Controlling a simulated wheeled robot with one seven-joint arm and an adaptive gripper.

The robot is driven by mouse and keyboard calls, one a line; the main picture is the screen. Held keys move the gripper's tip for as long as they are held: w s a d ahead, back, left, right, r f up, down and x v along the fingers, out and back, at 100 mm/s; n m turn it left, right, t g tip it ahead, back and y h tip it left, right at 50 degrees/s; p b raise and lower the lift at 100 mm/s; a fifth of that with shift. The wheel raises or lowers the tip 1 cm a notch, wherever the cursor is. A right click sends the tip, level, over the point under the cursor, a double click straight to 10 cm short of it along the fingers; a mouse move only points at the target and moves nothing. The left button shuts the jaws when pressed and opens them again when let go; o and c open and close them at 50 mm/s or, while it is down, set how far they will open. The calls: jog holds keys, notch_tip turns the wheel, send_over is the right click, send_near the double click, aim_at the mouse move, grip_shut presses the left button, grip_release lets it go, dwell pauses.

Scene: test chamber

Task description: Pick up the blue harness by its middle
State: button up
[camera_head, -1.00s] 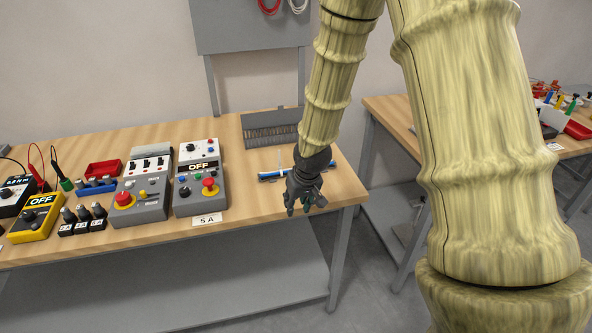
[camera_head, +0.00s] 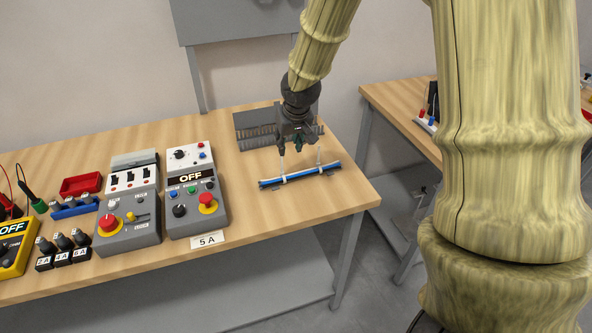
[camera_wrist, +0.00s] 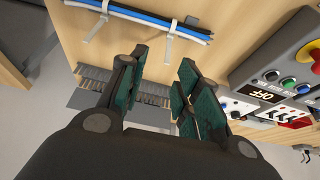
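The blue harness (camera_head: 300,176) is a straight bundle with blue, dark and white strands, lying near the right end of the wooden table. Pale ties with upright tails sit around it at two places. It also crosses the top of the wrist view (camera_wrist: 150,20). My gripper (camera_head: 297,146) is above the table, on the far side of the harness and near its middle, apart from it. In the wrist view, the gripper's two dark green finger pads (camera_wrist: 162,65) are spread with an empty gap between them. The harness lies beyond the fingertips.
A grey slotted tray (camera_head: 256,137) lies behind the harness. A grey control box reading OFF (camera_head: 193,193) stands to the left, with a "5 A" label (camera_head: 207,240) before it. A red tray (camera_head: 81,184) is farther left. The table's right edge is close to the harness.

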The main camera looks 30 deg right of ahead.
aim_at(282, 161)
jog(key=x, duration=0.3)
jog(key=p+x, duration=0.1)
jog(key=x, duration=0.1)
jog(key=shift+w+a, duration=0.1)
jog(key=shift+a, duration=0.25)
jog(key=shift+f, duration=0.1)
jog(key=shift+a+p+x, duration=0.15)
jog(key=shift+p+x, duration=0.25)
jog(key=shift+x, duration=0.3)
jog(key=shift+a+p+x, duration=0.15)
jog(key=shift+p+x, duration=0.2)
jog(key=shift+x, duration=1.45)
grip_shut()
